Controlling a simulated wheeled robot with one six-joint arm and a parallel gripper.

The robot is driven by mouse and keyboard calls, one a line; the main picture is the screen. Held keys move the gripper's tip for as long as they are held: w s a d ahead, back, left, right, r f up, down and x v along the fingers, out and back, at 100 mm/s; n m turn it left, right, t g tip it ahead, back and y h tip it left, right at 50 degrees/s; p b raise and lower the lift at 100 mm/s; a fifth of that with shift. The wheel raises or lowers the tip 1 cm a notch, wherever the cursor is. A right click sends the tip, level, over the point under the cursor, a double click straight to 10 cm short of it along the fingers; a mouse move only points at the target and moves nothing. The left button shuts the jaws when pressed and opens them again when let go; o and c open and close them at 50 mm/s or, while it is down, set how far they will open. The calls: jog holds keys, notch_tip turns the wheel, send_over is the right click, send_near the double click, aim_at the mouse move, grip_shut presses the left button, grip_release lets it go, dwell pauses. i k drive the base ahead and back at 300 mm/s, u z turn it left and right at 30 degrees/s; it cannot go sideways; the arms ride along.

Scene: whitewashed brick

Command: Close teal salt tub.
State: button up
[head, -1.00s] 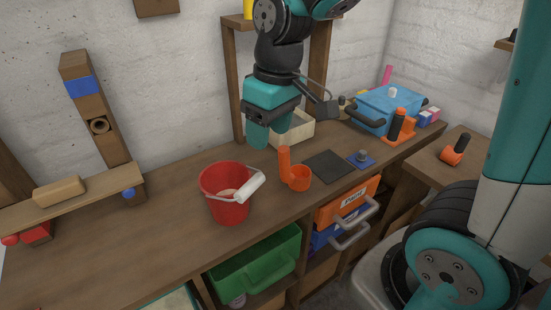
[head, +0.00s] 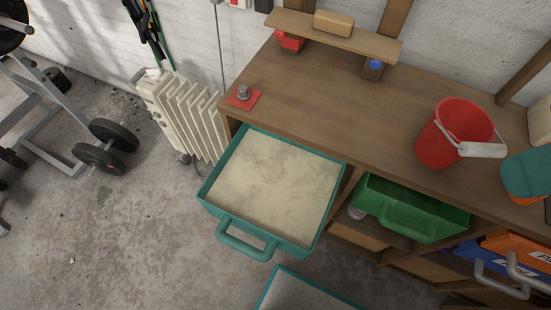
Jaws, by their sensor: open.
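A teal tub (head: 208,197) with a handle (head: 246,242) on its front is pulled far out from under the left end of the bench. It is full of pale beige grains. A second teal tub (head: 268,288) with greyish-white contents shows below it, cut off by the bottom edge. It also seems to stick out. No label shows, so I cannot tell which one holds salt.
The wooden bench (head: 330,110) carries a red bucket (head: 435,142) and a red plate with a grey knob (head: 243,95). A green tub (head: 400,218) sits under the bench. A radiator (head: 185,115) and dumbbells (head: 105,145) stand to the left. The floor in front is open.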

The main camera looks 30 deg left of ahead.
aim_at(281, 192)
jog(key=u, duration=0.15)
jog(key=k, duration=1.45)
jog(key=u, duration=1.5)
jog(key=i, duration=0.5)
jog(key=u, duration=0.05)
